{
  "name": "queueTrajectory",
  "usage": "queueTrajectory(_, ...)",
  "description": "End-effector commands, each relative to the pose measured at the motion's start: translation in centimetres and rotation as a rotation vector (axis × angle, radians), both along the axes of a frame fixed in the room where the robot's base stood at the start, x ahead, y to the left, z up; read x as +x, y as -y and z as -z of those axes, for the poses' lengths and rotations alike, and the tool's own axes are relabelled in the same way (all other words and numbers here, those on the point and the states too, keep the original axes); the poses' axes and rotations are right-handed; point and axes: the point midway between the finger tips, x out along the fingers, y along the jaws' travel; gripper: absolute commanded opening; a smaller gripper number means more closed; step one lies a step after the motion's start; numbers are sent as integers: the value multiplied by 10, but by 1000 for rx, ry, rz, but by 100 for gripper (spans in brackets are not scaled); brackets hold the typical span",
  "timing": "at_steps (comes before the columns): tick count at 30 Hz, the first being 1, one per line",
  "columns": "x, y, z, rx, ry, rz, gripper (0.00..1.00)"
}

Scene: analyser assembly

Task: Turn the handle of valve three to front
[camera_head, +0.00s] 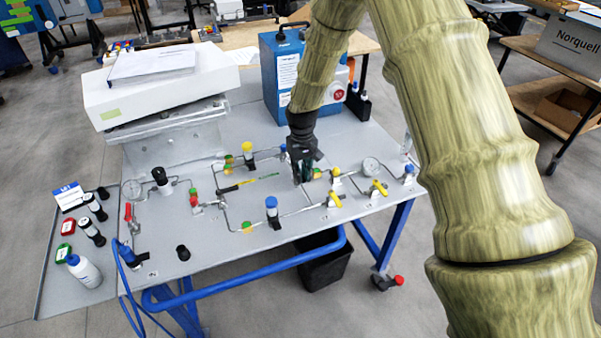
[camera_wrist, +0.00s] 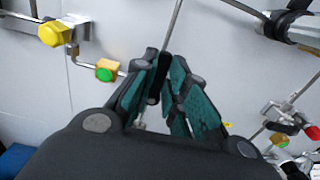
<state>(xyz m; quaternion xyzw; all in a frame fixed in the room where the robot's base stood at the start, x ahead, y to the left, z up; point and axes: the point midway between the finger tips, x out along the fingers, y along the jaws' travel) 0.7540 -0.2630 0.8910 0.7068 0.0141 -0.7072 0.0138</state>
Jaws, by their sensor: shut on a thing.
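My gripper (camera_head: 303,178) points down at the pipework on the grey panel. In the wrist view, my gripper's dark green finger pads (camera_wrist: 164,70) are close together around a narrow dark part. I take it for the valve handle, but the fingers hide most of it. A thin steel pipe (camera_wrist: 175,22) runs up past the fingertips. Its valve body is hidden too, and I can read no valve number. Two valves with yellow handles (camera_head: 335,199) (camera_head: 380,187) sit to the right, apart from my gripper. Red-handled valves (camera_head: 192,195) (camera_head: 128,211) sit to the left.
The grey panel (camera_head: 215,250) carries pipes, gauges (camera_head: 371,165) and a blue-topped fitting (camera_head: 272,207) near my gripper. A blue box (camera_head: 285,68) and a white unit (camera_head: 160,88) stand behind. A white bottle (camera_head: 84,271) stands front left.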

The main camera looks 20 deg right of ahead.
Motion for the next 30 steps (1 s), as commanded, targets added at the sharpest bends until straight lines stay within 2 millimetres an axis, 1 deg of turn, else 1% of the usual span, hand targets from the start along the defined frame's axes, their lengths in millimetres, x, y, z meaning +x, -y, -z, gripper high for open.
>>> queueTrajectory(13,1,1,0,-1,1,-11,0)
queueTrajectory(14,1,1,0,-1,1,-11,16)
queueTrajectory(15,1,1,0,-1,1,-11,23)
queueTrajectory(17,1,1,0,-1,1,-11,34)
queueTrajectory(18,1,1,0,-1,1,-11,36)
queueTrajectory(26,0,0,0,-1,0,-11,36)
queueTrajectory(30,1,0,-7,-1,2,-10,36)
